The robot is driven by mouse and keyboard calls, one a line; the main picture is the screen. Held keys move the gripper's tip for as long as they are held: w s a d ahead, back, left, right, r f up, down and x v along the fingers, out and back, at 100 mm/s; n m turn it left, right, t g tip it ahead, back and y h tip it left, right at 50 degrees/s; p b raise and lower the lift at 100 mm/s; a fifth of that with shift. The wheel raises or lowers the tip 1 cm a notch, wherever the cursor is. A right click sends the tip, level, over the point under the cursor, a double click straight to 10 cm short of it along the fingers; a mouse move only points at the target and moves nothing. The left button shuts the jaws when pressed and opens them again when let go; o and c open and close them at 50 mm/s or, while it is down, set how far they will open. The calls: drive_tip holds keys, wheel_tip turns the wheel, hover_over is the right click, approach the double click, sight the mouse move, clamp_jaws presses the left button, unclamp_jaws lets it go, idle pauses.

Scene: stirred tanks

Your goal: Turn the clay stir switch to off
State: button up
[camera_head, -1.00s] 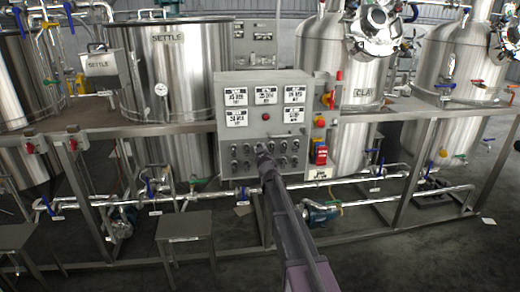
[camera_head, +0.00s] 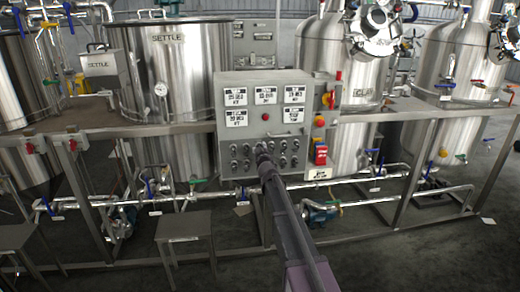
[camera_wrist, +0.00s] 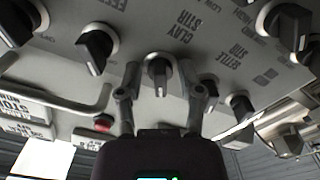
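The clay stir switch (camera_wrist: 159,73) is a black knob with a pale pointer line on a light round base, close to the printed "CLAY STIR" label in the wrist view. My gripper (camera_wrist: 158,72) is open, with one finger on each side of this knob. A gap shows between each finger and the knob, and I cannot tell any contact. In the head view the grey control panel (camera_head: 265,88) faces me.
Other black knobs sit close around, one at the left (camera_wrist: 96,48) and one at the right (camera_wrist: 240,106). A metal handle (camera_wrist: 85,104) and a red button (camera_wrist: 103,124) are near the left finger. A steel frame rail (camera_head: 400,115) runs beside the panel.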

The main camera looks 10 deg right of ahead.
drive_tip(key=s, duration=1.2)
idle(0.3)
drive_tip(key=shift+s+f, duration=0.1)
drive_tip(key=s+d+f+m+g+h, duration=0.1)
drive_tip(key=s+f+m+g, duration=0.2)
drive_tip(key=s+f+g, duration=0.7)
drive_tip(key=s+d+f+m+g, duration=0.1)
drive_tip(key=s+f+m+g, duration=0.45)
drive_tip(key=s, duration=0.95)
drive_tip(key=s+a+f+n+g+y, duration=0.1)
drive_tip(key=s+a+f+n+g, duration=0.15)
drive_tip(key=s, duration=0.65)
wheel_tip(320, 180, up, 13)
drive_tip(key=p, duration=1.3)
drive_tip(key=shift+w+d, duration=0.2)
drive_tip(key=shift+d, duration=0.15)
